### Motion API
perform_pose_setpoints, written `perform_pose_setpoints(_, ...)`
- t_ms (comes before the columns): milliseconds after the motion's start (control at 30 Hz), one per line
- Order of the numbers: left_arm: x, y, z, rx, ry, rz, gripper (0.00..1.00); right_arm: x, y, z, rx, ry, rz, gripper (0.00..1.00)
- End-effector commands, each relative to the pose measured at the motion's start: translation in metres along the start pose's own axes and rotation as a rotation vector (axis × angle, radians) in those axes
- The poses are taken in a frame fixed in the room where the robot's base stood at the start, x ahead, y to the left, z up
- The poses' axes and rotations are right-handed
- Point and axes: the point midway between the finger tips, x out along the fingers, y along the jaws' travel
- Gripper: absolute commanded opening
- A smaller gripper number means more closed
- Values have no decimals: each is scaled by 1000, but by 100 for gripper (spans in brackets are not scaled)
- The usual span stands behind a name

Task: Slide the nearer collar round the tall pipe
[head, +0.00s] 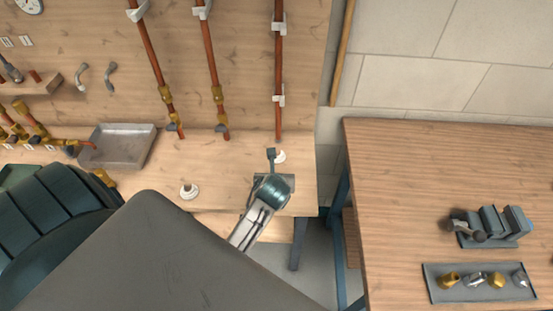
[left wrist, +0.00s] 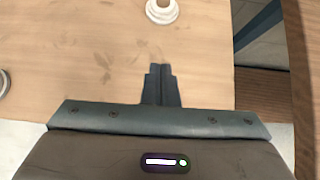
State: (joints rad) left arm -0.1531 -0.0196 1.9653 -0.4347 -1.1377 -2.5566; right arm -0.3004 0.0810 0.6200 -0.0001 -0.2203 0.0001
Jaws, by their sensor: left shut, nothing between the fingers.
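Two small white collars are on the light wooden bench. One collar (head: 189,192) lies near the front edge, left of my left gripper. The other collar (head: 280,157) is just in front of the foot of the tall copper pipe (head: 279,60); I cannot tell whether it touches the pipe. It also shows at the top of the left wrist view (left wrist: 162,11), cut by the edge. My left gripper (head: 271,154) is shut and empty, its fingertips beside that second collar in the head view and apart from it in the wrist view. My right gripper is not in view.
Two more copper pipes (head: 213,60) with brass valves run down the back board. A grey tray (head: 118,146) stands at the bench's left. Right of a gap is another table (head: 450,200) with a vice (head: 490,226) and a tray of fittings (head: 435,285).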

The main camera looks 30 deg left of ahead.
Motion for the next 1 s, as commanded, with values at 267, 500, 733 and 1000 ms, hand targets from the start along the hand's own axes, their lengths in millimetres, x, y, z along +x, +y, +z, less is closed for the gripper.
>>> perform_pose_setpoints(267, 40, 0, 2, 4, 2, 2, 0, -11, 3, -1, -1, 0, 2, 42)
perform_pose_setpoints(500, 84, 0, 2, 2, 1, 1, 0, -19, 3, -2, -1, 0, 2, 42)
perform_pose_setpoints(733, 111, 1, 19, 0, 0, 1, 0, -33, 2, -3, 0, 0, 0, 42)
perform_pose_setpoints(1000, 124, 0, 28, -1, 1, -1, 0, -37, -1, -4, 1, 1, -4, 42)
